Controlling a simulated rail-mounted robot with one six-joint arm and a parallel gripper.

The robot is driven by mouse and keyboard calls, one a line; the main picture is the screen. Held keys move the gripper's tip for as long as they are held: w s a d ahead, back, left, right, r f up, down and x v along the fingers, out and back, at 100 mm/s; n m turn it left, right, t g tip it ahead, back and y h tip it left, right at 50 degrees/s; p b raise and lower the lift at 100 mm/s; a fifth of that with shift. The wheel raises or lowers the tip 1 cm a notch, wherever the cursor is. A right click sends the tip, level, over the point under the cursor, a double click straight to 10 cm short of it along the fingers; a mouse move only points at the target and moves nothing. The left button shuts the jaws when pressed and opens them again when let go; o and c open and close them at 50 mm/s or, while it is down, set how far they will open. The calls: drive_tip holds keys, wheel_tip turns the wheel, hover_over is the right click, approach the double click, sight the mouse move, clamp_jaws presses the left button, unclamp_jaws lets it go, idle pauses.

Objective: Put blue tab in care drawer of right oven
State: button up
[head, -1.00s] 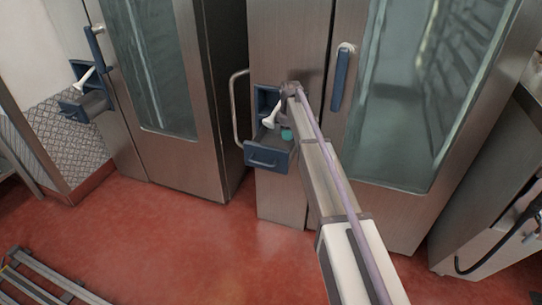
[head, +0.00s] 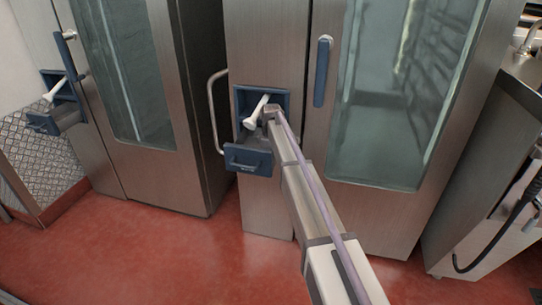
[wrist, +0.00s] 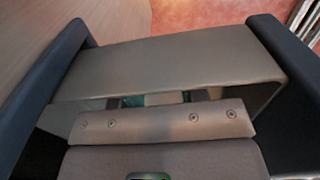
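The care drawer (head: 248,160) of the right oven is pulled out, with a dark blue front and grey sides. In the wrist view, its grey side wall (wrist: 165,65) spans the picture, with dark blue drawer parts left and right. My gripper (wrist: 165,98) points down at the drawer, mostly hidden behind its own bolted bar. A small patch of the teal-blue tab (wrist: 133,101) shows past that bar, by the left fingertip. Whether the fingers grip the tab is not clear. In the head view my arm hides the tab and fingertips.
A white nozzle-like part (head: 258,110) leans out of the opening above the drawer, close to my wrist. A steel bar handle (head: 213,112) stands to its left. The left oven has its own open drawer (head: 46,122). The red floor (head: 170,250) is clear.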

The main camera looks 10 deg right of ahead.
drive_tip(key=o, duration=0.4)
drive_tip(key=shift+r, duration=0.1)
wheel_tip(320, 180, up, 12)
drive_tip(key=p, duration=1.3)
drive_tip(key=s+m, duration=1.3)
drive_tip(key=s, duration=2.9)
wheel_tip(320, 180, up, 18)
drive_tip(key=p, duration=1.7)
drive_tip(key=shift+w+r+p, duration=0.15)
drive_tip(key=shift+w+p, duration=0.05)
drive_tip(key=shift+p, duration=0.1)
